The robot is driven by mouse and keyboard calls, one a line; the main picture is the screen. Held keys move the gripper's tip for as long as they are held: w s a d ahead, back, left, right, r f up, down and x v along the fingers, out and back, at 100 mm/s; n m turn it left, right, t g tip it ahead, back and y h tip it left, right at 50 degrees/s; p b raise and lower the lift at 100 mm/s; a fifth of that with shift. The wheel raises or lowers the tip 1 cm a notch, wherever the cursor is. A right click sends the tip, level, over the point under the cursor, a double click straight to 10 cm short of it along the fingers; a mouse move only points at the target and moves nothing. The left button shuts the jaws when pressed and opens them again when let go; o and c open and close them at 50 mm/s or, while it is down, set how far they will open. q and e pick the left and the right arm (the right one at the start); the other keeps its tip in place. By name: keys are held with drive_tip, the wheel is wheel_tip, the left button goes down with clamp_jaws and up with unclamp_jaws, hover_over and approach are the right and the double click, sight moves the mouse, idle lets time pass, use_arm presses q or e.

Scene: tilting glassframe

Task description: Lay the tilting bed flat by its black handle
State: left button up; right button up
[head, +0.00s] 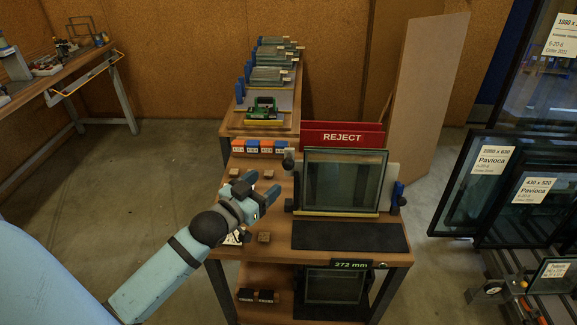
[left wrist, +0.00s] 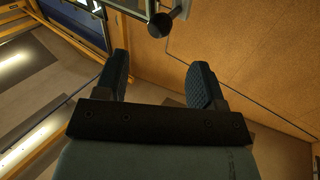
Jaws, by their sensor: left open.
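The tilting bed stands steeply raised on the wooden bench, with a glass pane (head: 342,182) against it and a yellow ledge (head: 337,213) along its lower edge. A dark knob (head: 289,205) sits at the bed's lower left, and a grey-and-black upright piece (head: 289,160) stands above it. I cannot tell for sure which one is the black handle. My left gripper (head: 268,187) is open and empty, left of the bed and apart from it. In the left wrist view its fingers (left wrist: 162,72) are spread, with a black round knob (left wrist: 161,22) beyond them.
A dark mat (head: 350,237) lies in front of the bed. Small wooden blocks (head: 264,237) sit on the bench's left part. A red REJECT bin (head: 343,137) stands behind. Glass panes (head: 497,185) are racked at right. Open floor (head: 165,165) lies left of the bench.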

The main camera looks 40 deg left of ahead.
sight(284, 167)
use_arm(q)
drive_tip(key=w, duration=0.9)
drive_tip(key=shift+d, duration=0.25)
drive_tip(key=shift+w, duration=0.4)
use_arm(e)
drive_tip(key=shift+s+f, duration=0.15)
drive_tip(key=shift+f, duration=0.05)
drive_tip(key=shift+r, duration=0.15)
